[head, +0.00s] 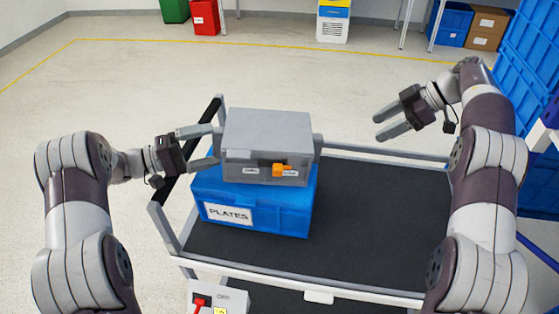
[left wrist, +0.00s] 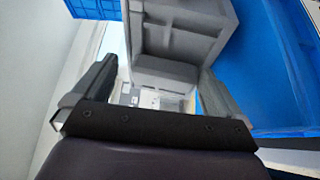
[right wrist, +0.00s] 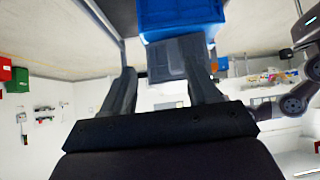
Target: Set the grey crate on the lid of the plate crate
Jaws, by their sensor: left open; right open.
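The grey crate looks level and covers most of the blue lid. My left gripper (head: 212,147) is open at the grey crate's left side; in the left wrist view a grey ledge of the crate (left wrist: 165,80) lies between its fingers, not clamped. My right gripper (head: 386,125) is open and empty, above and right of the grey crate, clear of it. The right wrist view also shows the grey crate (right wrist: 165,62).
Both crates are on the left part of a black-topped cart (head: 385,215) with grey rails; the cart top to their right is bare. A grey control box with a red lever (head: 218,297) is at the cart's front left. Blue crates (head: 525,80) are stacked at the right.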

